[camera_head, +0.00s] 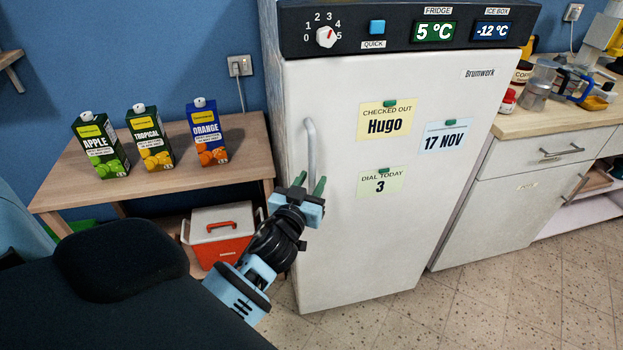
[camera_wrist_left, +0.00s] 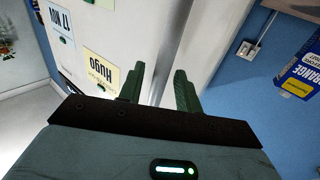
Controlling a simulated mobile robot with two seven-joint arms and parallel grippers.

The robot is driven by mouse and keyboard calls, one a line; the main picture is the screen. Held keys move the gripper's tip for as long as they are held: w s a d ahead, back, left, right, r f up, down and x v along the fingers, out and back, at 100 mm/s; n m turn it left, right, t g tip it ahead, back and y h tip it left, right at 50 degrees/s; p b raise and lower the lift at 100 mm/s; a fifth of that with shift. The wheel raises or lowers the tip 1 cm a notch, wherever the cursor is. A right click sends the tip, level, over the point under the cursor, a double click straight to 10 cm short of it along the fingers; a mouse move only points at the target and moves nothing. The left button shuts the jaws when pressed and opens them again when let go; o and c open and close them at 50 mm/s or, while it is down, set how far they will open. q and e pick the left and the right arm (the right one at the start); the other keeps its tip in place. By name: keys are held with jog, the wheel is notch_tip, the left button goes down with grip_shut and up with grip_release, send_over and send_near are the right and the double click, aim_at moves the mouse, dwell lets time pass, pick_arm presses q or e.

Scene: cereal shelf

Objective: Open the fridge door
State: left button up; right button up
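The white fridge (camera_head: 345,240) stands upright in the middle of the head view with its door shut. Its grey vertical handle (camera_head: 311,148) is on the door's left side. My left gripper (camera_head: 311,181) is at the handle's lower end, its green fingers apart. In the left wrist view the fingers of the left gripper (camera_wrist_left: 159,77) are also apart, with a grey strip of the fridge front between them. My right gripper is not in view.
A wooden table (camera_head: 75,180) with several juice cartons stands left of the fridge. A red and white cooler (camera_head: 222,240) is under it. A white cabinet (camera_head: 500,215) stands on the right. Tiled floor (camera_head: 480,300) in front of the fridge is clear.

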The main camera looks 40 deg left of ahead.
pick_arm(q)
jog(key=shift+w+a, duration=0.2)
jog(key=shift+w, duration=0.35)
grip_shut()
jog(key=shift+s+d, duration=0.1)
jog(key=shift+d, duration=0.05)
